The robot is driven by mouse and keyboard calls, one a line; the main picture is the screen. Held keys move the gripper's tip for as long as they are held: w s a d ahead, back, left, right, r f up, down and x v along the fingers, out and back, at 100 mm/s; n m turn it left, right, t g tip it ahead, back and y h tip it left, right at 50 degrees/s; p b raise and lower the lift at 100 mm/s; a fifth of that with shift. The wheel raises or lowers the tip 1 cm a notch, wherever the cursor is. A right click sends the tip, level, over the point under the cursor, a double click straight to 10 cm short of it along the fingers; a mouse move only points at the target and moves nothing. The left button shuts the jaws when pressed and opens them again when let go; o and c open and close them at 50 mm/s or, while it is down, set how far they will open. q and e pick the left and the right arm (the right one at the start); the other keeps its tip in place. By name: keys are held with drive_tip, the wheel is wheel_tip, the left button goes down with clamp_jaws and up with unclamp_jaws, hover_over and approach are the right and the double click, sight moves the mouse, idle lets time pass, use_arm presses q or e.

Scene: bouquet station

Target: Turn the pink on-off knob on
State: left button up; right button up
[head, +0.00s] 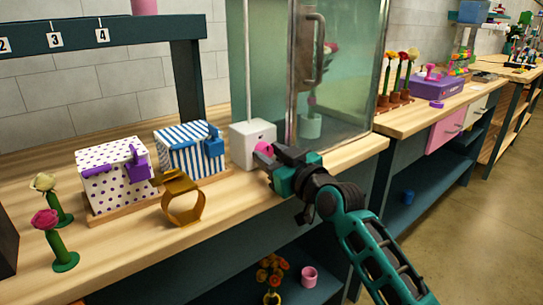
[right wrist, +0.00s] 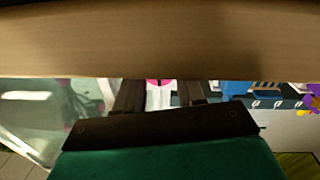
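The pink on-off knob (head: 264,147) sits on the front of a white box (head: 252,133) beside the glass cabinet. My right gripper (head: 262,158) is at the knob's front lower right in the head view, its fingers pointing at the box and partly covering the knob. In the right wrist view, the two dark fingers (right wrist: 160,96) stand apart with nothing visibly held. A sliver of the pink knob (right wrist: 159,82) shows at the far end of the gap, cut off by a brown band. Contact cannot be told. My left gripper is not in view.
The glass cabinet (head: 345,75) with a long handle stands just right of the box. A dotted box (head: 113,172), a striped box (head: 188,155) and a gold ring-shaped object (head: 183,205) are to the left. The wooden bench front (head: 150,262) has free room.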

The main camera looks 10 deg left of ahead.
drive_tip(key=c, duration=0.4)
drive_tip(key=shift+r+m+p, duration=0.1)
drive_tip(key=shift+m+p, duration=1.2)
drive_tip(key=shift+m, duration=0.4)
drive_tip(key=shift+m+p, duration=0.55)
drive_tip(key=shift+m, duration=0.65)
drive_tip(key=shift+m+g, duration=0.3)
drive_tip(key=shift+m, duration=0.1)
drive_tip(key=o, duration=0.8)
drive_tip(key=shift+c, duration=0.2)
drive_tip(key=shift+d, duration=0.1)
